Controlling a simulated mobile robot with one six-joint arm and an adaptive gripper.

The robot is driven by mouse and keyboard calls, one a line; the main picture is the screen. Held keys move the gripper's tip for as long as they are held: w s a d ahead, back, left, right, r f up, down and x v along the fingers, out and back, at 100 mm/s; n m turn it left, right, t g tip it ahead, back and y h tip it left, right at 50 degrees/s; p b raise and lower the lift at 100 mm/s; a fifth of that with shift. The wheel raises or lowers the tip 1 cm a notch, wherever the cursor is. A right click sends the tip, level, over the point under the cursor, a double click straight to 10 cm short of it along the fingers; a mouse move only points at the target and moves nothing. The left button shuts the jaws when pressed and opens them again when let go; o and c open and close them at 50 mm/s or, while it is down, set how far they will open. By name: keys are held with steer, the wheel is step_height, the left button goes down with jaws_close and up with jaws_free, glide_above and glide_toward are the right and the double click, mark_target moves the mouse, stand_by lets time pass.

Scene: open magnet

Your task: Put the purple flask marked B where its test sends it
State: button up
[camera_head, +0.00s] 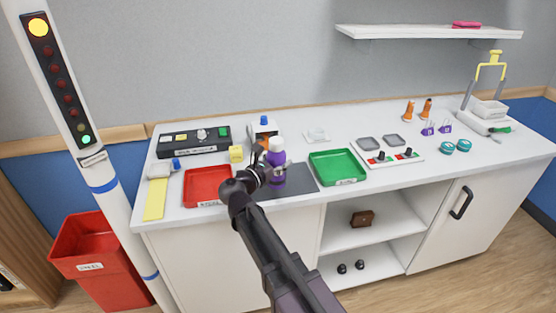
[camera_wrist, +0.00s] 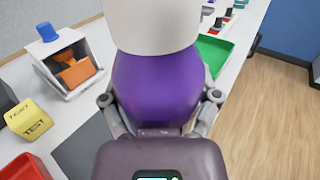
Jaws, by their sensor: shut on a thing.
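My gripper (camera_head: 262,174) is shut around the purple flask (camera_head: 277,160), which has a white cap and looks upright over the dark grey mat (camera_head: 302,181). I cannot tell whether its base touches the mat. In the wrist view, the flask (camera_wrist: 155,85) fills the middle between my two fingers (camera_wrist: 160,102). No letter B is visible on the side I see. A white box with a blue knob and an orange part inside (camera_wrist: 75,70) stands behind it. A yellow block marked TEST (camera_wrist: 30,117) lies nearby; the head view shows it too (camera_head: 236,153).
A red tray (camera_head: 190,189) is left of the flask and a green tray (camera_head: 337,168) right. A black panel (camera_head: 192,142) and a grey-pad panel (camera_head: 390,153) are behind. Small orange and purple items stand at the right. A red bin (camera_head: 95,260) is on the floor.

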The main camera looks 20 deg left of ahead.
steer(key=w+a, duration=0.2)
steer(key=w, duration=0.3)
steer(key=shift+w+f, duration=0.3)
steer(key=shift+w, duration=0.1)
steer(key=shift+b, duration=0.3)
steer(key=shift+f+b, duration=1.7)
steer(key=shift+f, duration=0.05)
steer(key=shift+f, duration=0.2)
steer(key=o, duration=1.1)
steer(key=shift+o, duration=0.2)
steer(key=shift+s+r, duration=0.1)
steer(key=shift+r, duration=0.15)
steer(key=v, duration=1.2)
steer(key=shift+f, duration=0.1)
